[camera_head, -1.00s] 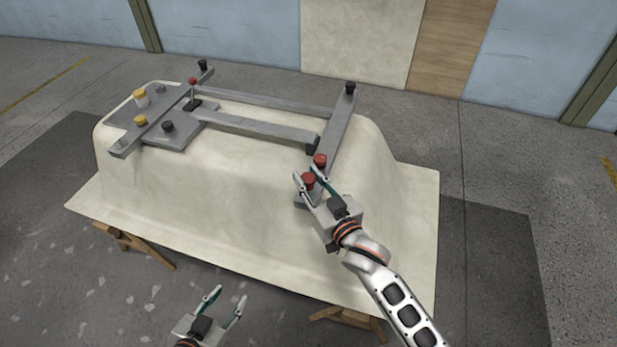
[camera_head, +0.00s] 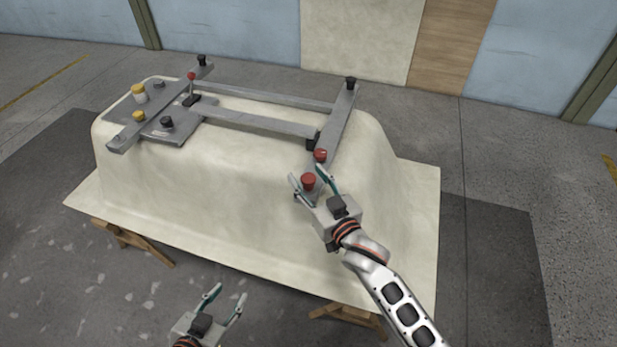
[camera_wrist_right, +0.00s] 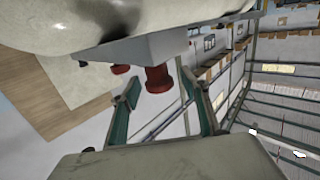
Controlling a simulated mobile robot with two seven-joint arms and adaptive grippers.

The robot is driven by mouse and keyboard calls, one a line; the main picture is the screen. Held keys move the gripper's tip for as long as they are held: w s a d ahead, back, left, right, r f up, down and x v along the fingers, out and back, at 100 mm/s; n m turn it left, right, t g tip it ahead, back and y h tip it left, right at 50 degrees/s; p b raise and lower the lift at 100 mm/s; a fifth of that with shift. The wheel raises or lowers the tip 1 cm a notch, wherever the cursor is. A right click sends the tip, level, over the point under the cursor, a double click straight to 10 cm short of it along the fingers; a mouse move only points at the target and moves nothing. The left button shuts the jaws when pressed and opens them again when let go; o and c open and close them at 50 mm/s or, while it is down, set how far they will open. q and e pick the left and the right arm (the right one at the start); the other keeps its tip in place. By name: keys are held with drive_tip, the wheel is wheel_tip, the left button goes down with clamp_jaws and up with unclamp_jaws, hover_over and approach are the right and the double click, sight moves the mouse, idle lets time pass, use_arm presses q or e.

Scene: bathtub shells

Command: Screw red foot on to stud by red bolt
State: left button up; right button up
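A larger red flanged piece (camera_head: 308,181), which looks like the red foot, sits at the near end of the right grey beam (camera_head: 338,128). A smaller red piece (camera_head: 320,155), likely the red bolt, is just behind it. In the right wrist view the larger red piece (camera_wrist_right: 158,80) stands against the beam's end face, with the smaller one (camera_wrist_right: 121,69) to its left. My right gripper (camera_head: 305,172) is open, its fingers on either side of the larger red piece with gaps. No stud shows. My left gripper (camera_head: 232,291) is open and empty, low in front of the tub.
The cream bathtub shell (camera_head: 230,190) rests on wooden trestles (camera_head: 135,240). A grey frame on top carries black knobs (camera_head: 351,82), yellow pieces (camera_head: 138,92) and a red-topped lever (camera_head: 192,77). The floor right of the tub is clear.

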drive_tip(key=v, duration=1.2)
